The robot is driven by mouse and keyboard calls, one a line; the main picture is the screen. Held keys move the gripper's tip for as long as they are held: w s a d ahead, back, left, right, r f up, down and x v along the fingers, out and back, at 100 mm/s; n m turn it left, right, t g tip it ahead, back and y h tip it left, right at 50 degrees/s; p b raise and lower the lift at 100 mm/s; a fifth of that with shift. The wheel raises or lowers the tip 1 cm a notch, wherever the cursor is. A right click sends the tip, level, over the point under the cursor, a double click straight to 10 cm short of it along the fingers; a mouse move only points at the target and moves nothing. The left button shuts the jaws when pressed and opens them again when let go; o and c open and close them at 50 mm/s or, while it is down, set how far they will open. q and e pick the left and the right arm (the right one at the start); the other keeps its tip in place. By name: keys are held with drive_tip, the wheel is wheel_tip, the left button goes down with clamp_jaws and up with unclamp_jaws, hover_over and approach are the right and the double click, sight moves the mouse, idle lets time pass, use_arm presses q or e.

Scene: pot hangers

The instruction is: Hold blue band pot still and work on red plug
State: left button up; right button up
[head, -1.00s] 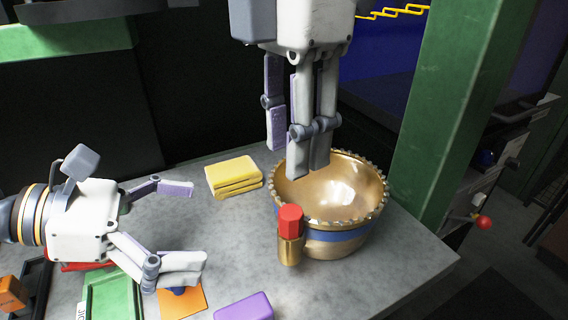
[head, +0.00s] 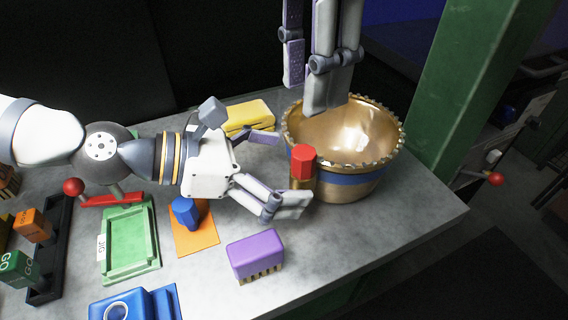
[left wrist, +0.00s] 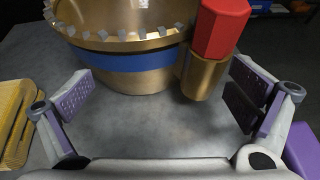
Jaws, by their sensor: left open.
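The brass pot with a blue band (head: 345,188) stands upright near the table's right corner, its toothed rim facing up. The red plug (head: 303,160) sits in a brass socket on the pot's near left side. My left gripper (head: 285,170) is open just left of the plug, one finger on each side of its approach. In the left wrist view, the plug (left wrist: 219,28) and pot (left wrist: 125,58) lie ahead between the spread fingers, apart from them. My right gripper (head: 320,95) hangs over the pot's left rim; its fingers point down and nothing shows between them.
A yellow sponge-like block (head: 249,117) lies behind my left gripper. A purple block (head: 255,256), orange square with blue knob (head: 187,213), green tray (head: 130,238) and blue block (head: 135,303) lie in front. A green post (head: 465,90) rises behind the pot at right.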

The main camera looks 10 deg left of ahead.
use_arm(q)
clamp_jaws()
idle(0.7)
